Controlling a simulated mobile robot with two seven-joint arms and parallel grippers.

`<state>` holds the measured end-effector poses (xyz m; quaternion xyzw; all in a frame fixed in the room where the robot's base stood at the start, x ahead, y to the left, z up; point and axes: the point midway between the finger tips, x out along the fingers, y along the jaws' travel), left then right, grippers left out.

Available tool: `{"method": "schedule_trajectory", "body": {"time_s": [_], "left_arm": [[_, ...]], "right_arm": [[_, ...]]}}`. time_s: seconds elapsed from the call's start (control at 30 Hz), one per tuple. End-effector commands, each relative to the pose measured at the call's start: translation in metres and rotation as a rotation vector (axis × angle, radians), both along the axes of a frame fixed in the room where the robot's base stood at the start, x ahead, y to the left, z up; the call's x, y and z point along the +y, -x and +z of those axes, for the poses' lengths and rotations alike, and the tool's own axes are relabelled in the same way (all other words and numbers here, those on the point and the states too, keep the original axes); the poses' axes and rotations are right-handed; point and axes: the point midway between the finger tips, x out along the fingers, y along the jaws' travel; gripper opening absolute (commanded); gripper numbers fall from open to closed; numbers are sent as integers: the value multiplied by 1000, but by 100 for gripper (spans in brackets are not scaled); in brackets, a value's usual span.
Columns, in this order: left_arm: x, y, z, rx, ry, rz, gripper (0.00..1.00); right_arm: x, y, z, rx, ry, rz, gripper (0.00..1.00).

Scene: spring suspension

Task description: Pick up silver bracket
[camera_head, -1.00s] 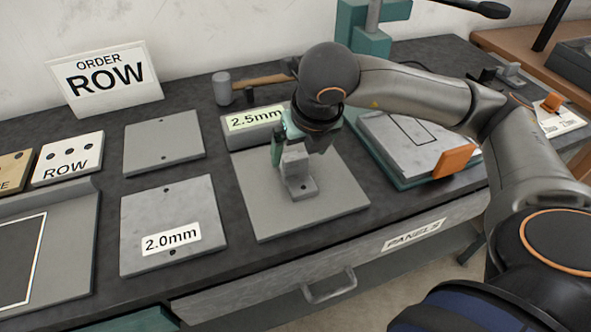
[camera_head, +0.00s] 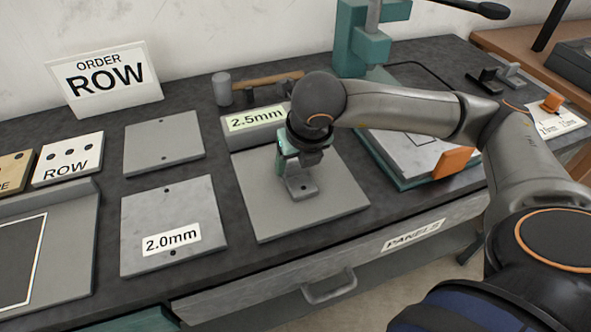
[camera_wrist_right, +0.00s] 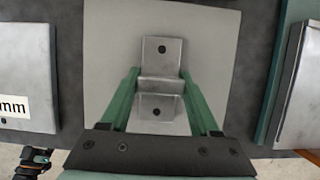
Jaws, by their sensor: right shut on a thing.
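A 2.5mm block (camera_head: 256,121) stands just behind the panel, and a mallet (camera_head: 222,88) lies farther back. A 2.0mm plate (camera_head: 173,222) is to the left. A teal-edged fixture with an orange clamp (camera_head: 453,162) is to the right.

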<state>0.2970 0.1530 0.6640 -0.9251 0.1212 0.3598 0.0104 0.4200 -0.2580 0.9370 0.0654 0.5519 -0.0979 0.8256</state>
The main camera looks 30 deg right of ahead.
Motion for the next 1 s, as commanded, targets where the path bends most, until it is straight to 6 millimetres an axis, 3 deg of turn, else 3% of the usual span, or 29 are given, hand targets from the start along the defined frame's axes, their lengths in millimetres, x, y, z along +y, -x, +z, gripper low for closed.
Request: {"method": "schedule_trajectory", "body": {"time_s": [0.07, 0.43, 0.77, 1.0], "left_arm": [[0, 1, 0, 2, 0, 0, 80], [0, 4, -2, 8, -1, 0, 80], [0, 4, -2, 8, 0, -1, 80], [0, 4, -4, 9, -1, -1, 80]], "right_arm": [[0, 0, 0, 0, 0, 0, 41], [0, 0, 0, 0, 0, 0, 0], [0, -1, 2, -3, -1, -1, 0], [1, -1, 24, -7, -2, -1, 0]]}}
